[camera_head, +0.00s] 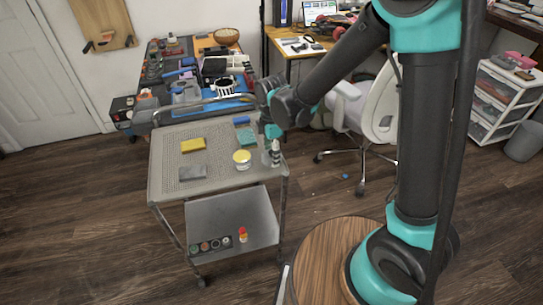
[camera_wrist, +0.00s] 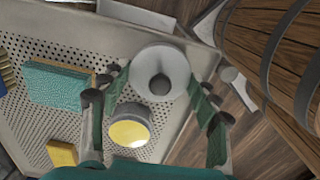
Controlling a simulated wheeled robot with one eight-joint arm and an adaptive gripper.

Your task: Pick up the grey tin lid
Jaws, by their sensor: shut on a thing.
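The grey tin lid (camera_wrist: 174,62) is a round pale disc with a darker knob at its middle. In the wrist view it sits between the two green fingers of my gripper (camera_wrist: 158,92), which are shut on it. In the head view my gripper (camera_head: 272,146) is at the right edge of the cart's top, and the lid is hard to make out there. I cannot tell whether the lid touches the cart top.
The perforated cart top (camera_head: 222,172) also holds a round tin with a yellow top (camera_head: 242,156), a teal sponge (camera_head: 247,138), a yellow sponge (camera_head: 193,144), a grey block (camera_head: 193,173) and a blue item (camera_head: 241,120). A cluttered workbench (camera_head: 150,97) stands behind.

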